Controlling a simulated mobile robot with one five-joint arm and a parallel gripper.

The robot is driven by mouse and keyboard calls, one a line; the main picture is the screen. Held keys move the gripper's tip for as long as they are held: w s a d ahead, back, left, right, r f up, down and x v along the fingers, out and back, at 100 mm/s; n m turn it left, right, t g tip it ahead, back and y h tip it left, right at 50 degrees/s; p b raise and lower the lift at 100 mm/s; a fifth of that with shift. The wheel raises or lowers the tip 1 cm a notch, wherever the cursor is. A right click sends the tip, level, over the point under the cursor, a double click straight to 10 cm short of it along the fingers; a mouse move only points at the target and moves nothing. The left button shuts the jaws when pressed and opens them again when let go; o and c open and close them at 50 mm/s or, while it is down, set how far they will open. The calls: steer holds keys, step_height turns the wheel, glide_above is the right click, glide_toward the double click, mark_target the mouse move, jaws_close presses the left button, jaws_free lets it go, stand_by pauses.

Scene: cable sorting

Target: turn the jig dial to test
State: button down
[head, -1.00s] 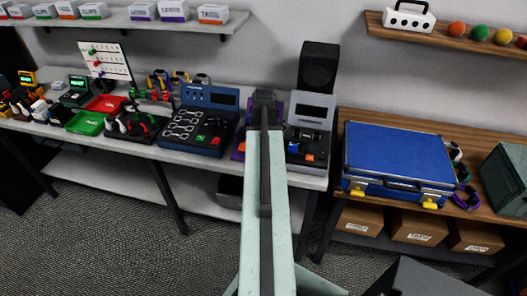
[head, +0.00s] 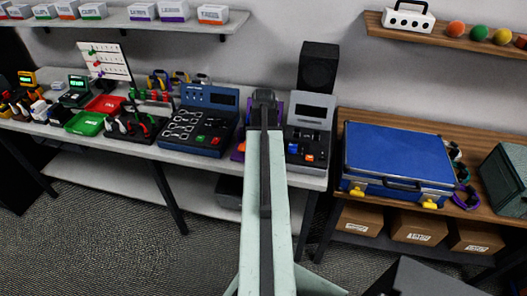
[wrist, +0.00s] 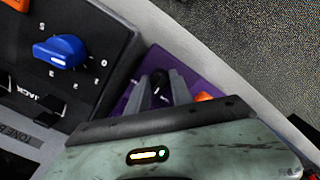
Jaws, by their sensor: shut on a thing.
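The jig is a purple panel (wrist: 128,102) lying between two dark devices; a strip of it shows in the head view (head: 238,156) beside my arm. Its dial (wrist: 160,82) is a small black knob with a pale mark, seen in the wrist view. My gripper (wrist: 165,88) has its two grey fingers on either side of the dial, shut on it. The fingers cover part of the knob and its surroundings, so I cannot read which label the mark faces. In the head view my arm hides the dial and fingertips.
A dark panel with a blue knob (wrist: 60,50) adjoins the jig in the wrist view. An orange part (wrist: 204,97) sits close beside the fingers. In the head view a blue tester (head: 208,120) stands left, and a blue case (head: 398,155) right.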

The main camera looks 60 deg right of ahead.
steer(key=m, duration=0.4)
steer(key=shift+m, duration=0.3)
steer(key=m, duration=0.4)
steer(key=shift+m, duration=0.3)
steer(key=c, duration=1.1)
jaws_free()
step_height(320, 180, up, 8)
steer(key=p, duration=0.8)
